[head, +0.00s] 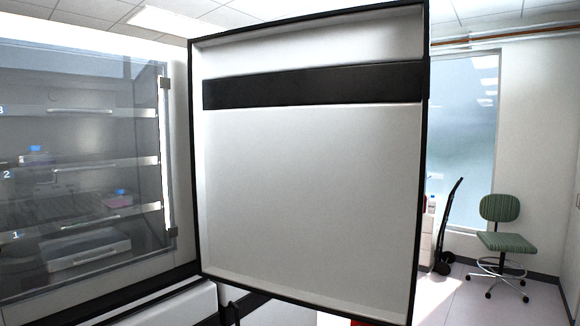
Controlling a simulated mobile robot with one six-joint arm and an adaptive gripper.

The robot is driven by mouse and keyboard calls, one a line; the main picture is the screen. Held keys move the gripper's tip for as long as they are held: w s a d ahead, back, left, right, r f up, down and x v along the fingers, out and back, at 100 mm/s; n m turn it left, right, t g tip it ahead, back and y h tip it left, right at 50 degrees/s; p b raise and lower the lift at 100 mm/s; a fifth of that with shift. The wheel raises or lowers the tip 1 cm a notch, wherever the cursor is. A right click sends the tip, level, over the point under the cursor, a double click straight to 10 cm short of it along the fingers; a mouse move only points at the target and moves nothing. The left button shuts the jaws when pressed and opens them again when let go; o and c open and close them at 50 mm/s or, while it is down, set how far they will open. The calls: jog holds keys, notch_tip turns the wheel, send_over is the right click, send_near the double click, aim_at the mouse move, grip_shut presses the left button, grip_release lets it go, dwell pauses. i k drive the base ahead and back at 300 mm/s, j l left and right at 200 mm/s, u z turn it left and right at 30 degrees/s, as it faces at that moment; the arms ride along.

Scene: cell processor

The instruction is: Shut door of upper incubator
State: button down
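The upper incubator's door (310,190) stands open in the middle of the head view. It is a large white panel with a dark frame and a black horizontal band near its top. The upper incubator (180,120) is at the left. Its shelves, numbered 1 to 3, show behind a clear glass pane (75,85). The door stands out from the incubator's right side and hides much of what is behind it. My gripper is not in view.
Bottles with blue caps (36,155) and trays sit on the incubator shelves. A white lower unit (165,305) is below. At the right are a green chair (500,240), a black hand truck (448,225), a window (465,140) and clear floor.

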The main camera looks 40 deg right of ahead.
aim_at(309, 133)
jog(key=l+u, duration=0.25)
jog(key=u, duration=0.15)
jog(key=k+l+u, duration=0.1)
jog(key=u, duration=0.35)
jog(key=k+l+u, duration=0.1)
jog(key=l+u, duration=0.3)
jog(key=k+l, duration=0.2)
jog(key=l, duration=0.2)
jog(key=k+l, duration=0.25)
jog(key=l, duration=0.2)
jog(key=k+l, duration=0.2)
jog(key=l, duration=0.2)
jog(key=k+l, duration=0.2)
jog(key=l, duration=0.2)
jog(key=k+l, duration=0.25)
jog(key=l, duration=0.2)
jog(key=k+l, duration=0.2)
jog(key=l, duration=0.2)
jog(key=k+l, duration=0.25)
jog(key=l, duration=0.15)
jog(key=k+l, duration=0.2)
jog(key=l, duration=0.25)
